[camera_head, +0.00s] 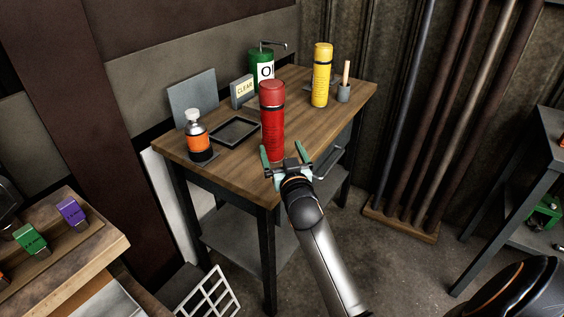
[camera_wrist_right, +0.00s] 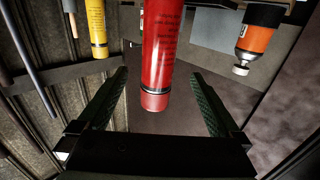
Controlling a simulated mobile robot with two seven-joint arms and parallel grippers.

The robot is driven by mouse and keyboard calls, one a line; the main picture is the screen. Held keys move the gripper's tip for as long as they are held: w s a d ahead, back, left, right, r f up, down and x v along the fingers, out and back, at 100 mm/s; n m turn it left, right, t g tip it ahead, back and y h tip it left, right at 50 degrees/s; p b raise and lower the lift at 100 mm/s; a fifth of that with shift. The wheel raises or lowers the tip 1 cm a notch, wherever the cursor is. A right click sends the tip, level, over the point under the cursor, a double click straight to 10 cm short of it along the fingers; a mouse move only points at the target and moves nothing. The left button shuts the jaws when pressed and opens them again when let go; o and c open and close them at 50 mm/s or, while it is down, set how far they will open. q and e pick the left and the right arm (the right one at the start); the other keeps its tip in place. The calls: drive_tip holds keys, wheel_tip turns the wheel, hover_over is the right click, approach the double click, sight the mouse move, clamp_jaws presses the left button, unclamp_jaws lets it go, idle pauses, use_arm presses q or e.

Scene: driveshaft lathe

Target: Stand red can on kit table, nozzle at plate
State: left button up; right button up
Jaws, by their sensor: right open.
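The red can (camera_head: 272,120) stands upright on the wooden kit table (camera_head: 235,165), close to the front edge. Its cap is on top, and I cannot make out a nozzle. A grey plate (camera_head: 193,97) stands upright at the table's back left. My right gripper (camera_head: 284,153) is open at the front edge, by the can's lower part. In the upside-down right wrist view the red can (camera_wrist_right: 162,50) shows between the two spread fingers, with a gap on each side; no grip shows. My left gripper is not in view.
An orange bottle (camera_head: 197,140), a black tray (camera_head: 236,131), a CLEAR box (camera_head: 243,92), a green container (camera_head: 261,61) and a yellow can (camera_head: 321,78) share the table. The table's right front is clear. Long rods (camera_head: 448,110) lean at the right wall.

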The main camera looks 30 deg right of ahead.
drive_tip(key=s+a+f+n+g+y, duration=0.2)
drive_tip(key=s+a+f, duration=0.25)
drive_tip(key=f, duration=0.35)
drive_tip(key=s+a+f+n+g+y, duration=0.1)
drive_tip(key=s+a+f+n+y, duration=0.15)
drive_tip(key=s+a+f, duration=0.4)
drive_tip(key=s+a+f+n+g+y, duration=0.1)
drive_tip(key=s+a+f+g+y, duration=0.1)
drive_tip(key=s+f, duration=0.5)
drive_tip(key=s+a+f+n+g+y, duration=0.1)
drive_tip(key=s+a+f, duration=0.4)
drive_tip(key=s, duration=0.5)
wheel_tip(320, 180, down, 2)
drive_tip(key=shift+s+a+f+g+y, duration=0.15)
drive_tip(key=shift+a+g+y, duration=0.15)
drive_tip(key=shift+g+y, duration=0.45)
